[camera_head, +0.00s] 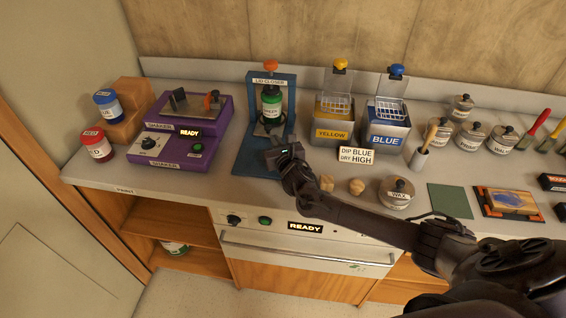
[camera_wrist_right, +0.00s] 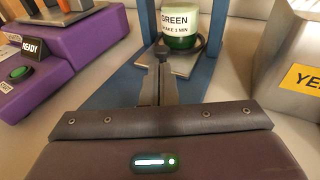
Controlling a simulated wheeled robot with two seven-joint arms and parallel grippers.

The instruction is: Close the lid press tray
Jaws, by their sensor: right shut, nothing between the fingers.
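The blue lid press (camera_head: 292,97), labelled "LID CLOSER" with an orange knob on top, stands at the back of the counter. A green jar (camera_head: 271,103) with a white "GREEN" label stands upright on its tray, inside the frame. In the right wrist view the grey metal tray (camera_wrist_right: 185,64) lies under the jar (camera_wrist_right: 180,22). My right gripper (camera_head: 275,139) is over the front of the blue base, with its fingers pointing at the tray. The fingers (camera_wrist_right: 162,58) are together and empty, close to the tray's front edge; contact is unclear. My left gripper is not seen.
The purple shaker (camera_head: 165,147) stands left of the press. The yellow pot (camera_head: 333,128) and blue pot (camera_head: 387,134) stand right. Small wooden pieces (camera_head: 327,183) and a wax tin (camera_head: 397,192) lie near my right arm.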

